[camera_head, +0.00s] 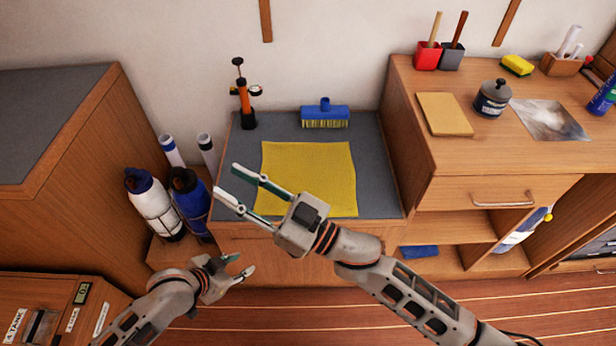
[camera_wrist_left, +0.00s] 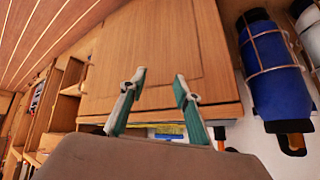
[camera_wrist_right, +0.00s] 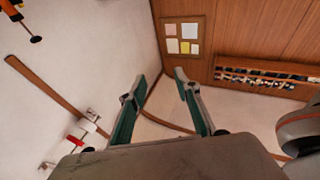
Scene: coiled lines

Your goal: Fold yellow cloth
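The yellow cloth (camera_head: 315,175) lies spread flat and roughly square on the grey counter top (camera_head: 378,190). My right gripper (camera_head: 225,178) is open and empty. In the head view its fingers cross the cloth's lower-left part and point left past its edge. The right wrist view shows its parted fingers (camera_wrist_right: 160,82) facing wall and ceiling, with no cloth in sight. My left gripper (camera_head: 243,264) is open and empty, low in front of the counter. Its parted fingers (camera_wrist_left: 160,80) face the wooden cabinet front in the left wrist view.
A blue brush (camera_head: 325,114) and an orange pump (camera_head: 244,100) stand behind the cloth. A blue bottle (camera_head: 190,200) and a white bottle (camera_head: 153,205) stand left of the counter. A higher wooden cabinet (camera_head: 470,150) bounds the right side. The floor in front is clear.

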